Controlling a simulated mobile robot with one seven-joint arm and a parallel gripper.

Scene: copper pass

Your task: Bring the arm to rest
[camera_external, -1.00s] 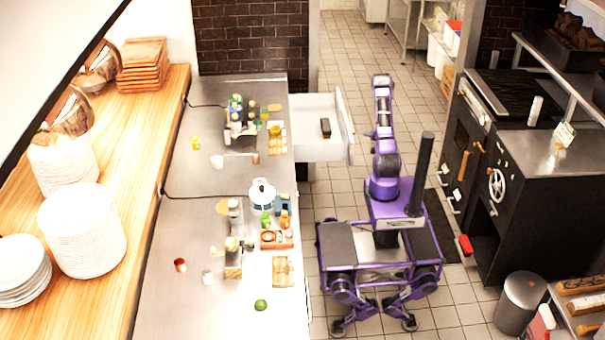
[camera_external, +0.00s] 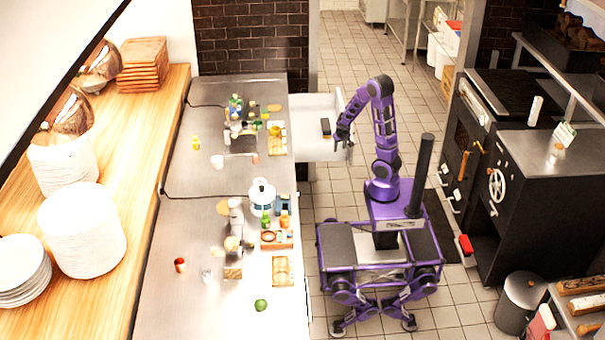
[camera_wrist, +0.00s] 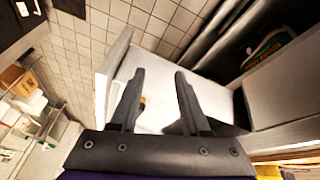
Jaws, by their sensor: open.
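My purple arm rises from its base and bends over to the left in the external view. My gripper (camera_external: 343,137) is at the right end of the pulled-out drawer (camera_external: 312,148), pointing down near its front panel. In the wrist view the two dark fingers of my gripper (camera_wrist: 155,100) stand apart, with nothing held between them. The white drawer interior (camera_wrist: 165,70) lies beyond and below the fingers. Whether the fingers touch the drawer cannot be told.
The steel counter (camera_external: 185,235) holds a white pot (camera_external: 262,192), a lime (camera_external: 261,305) and several small items. A black stove (camera_external: 535,180) stands to the right. Tiled floor lies open behind my arm.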

